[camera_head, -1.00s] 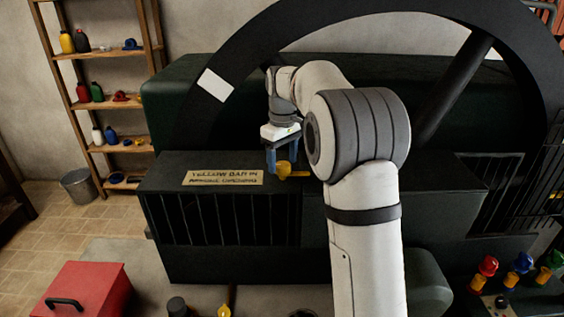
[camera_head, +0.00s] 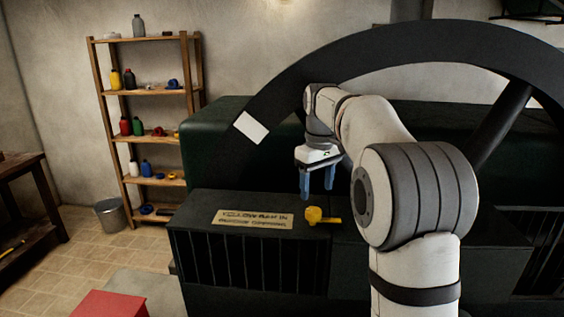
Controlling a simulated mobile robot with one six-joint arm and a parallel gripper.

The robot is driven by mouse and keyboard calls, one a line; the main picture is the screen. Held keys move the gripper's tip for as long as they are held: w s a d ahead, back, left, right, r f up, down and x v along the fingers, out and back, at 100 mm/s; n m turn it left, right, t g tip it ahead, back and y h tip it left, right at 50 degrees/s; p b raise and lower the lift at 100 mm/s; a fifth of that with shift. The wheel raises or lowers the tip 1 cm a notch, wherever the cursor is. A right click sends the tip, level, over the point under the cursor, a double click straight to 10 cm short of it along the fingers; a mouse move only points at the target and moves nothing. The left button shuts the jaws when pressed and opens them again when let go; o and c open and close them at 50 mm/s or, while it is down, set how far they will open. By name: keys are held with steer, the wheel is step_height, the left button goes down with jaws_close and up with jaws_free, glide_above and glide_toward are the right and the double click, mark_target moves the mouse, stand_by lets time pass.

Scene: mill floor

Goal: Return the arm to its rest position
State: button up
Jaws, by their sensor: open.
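My gripper (camera_head: 318,182) has two blue fingers that point down and stand apart, with nothing between them. The yellow bar sits on the housing top and is clear of the fingers. My arm is bent, rising at the right and reaching left over the housing.
A large black wheel (camera_head: 290,82) with a white patch arches behind my arm. A sign (camera_head: 252,219) lies on the housing. A wooden shelf (camera_head: 145,92), a metal bucket (camera_head: 110,214), a red box (camera_head: 110,304) and a wooden table (camera_head: 30,205) are at left. Floor there is partly open.

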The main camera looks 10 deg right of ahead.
steer(key=s+f+m+t, duration=0.1)
steer(key=s+f, duration=0.3)
steer(key=s, duration=0.6)
steer(key=s+f+m+t, duration=0.1)
steer(key=s+f+m, duration=0.2)
steer(key=s, duration=0.7)
steer(key=s+f+m+t, duration=0.1)
steer(key=s+f, duration=0.3)
steer(key=s, duration=0.7)
steer(key=shift+a+f+m+b, duration=0.15)
steer(key=shift+f+m+b, duration=0.2)
steer(key=shift+m, duration=0.15)
